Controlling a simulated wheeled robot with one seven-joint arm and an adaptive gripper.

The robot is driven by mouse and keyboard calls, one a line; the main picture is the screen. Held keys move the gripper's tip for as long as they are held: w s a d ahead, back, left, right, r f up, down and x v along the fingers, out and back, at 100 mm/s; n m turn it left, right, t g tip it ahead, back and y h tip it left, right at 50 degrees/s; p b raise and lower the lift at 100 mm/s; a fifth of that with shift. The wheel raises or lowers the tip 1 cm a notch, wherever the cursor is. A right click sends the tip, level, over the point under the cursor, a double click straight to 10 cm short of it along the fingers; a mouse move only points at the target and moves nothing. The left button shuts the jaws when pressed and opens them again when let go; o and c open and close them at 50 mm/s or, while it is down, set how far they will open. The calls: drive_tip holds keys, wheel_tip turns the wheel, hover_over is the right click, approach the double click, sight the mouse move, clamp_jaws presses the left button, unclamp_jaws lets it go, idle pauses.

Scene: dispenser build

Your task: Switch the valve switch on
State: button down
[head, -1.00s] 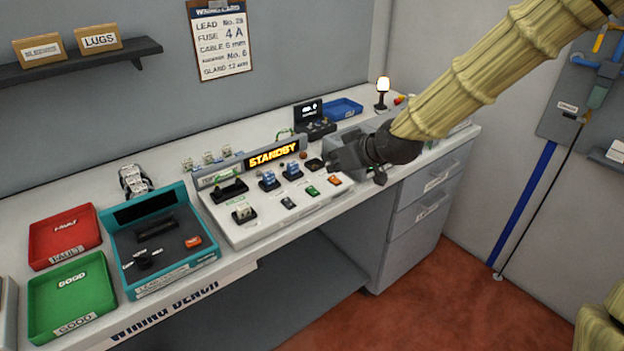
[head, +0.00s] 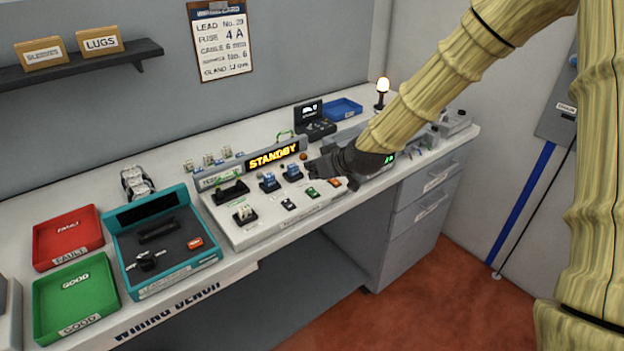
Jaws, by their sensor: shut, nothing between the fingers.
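The grey-white panel (head: 235,234) on the bench has a lit "STANDBY" display (head: 274,155). Along its front edge sit a black rocker switch (head: 289,205), a green one (head: 312,193) and an orange one (head: 334,182). Their labels are too small to read, so I cannot tell which is the valve switch or its position. My gripper (head: 320,169) is shut and empty over the panel's right end, close to the orange and green switches. I cannot tell whether it touches anything. It hides part of that end.
Blue connectors in black holders (head: 268,181) stand behind the switches. A teal-framed tester (head: 118,245), a red tray (head: 42,248) and a green tray (head: 42,290) lie to the left. A lit lamp (head: 382,88) and a blue bin (head: 343,107) stand at the back.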

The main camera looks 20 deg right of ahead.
sight(312, 191)
drive_tip(key=shift+w+a+f+p, duration=0.1)
drive_tip(key=shift+w+f+p, duration=0.05)
drive_tip(key=shift+f, duration=0.55)
drive_tip(key=shift+w+f+p, duration=0.15)
drive_tip(key=shift+f+p, duration=0.05)
drive_tip(key=shift+f, duration=0.55)
drive_tip(key=shift+w+a+f+p, duration=0.1)
drive_tip(key=shift+w+f+p, duration=0.05)
drive_tip(key=shift+f, duration=0.55)
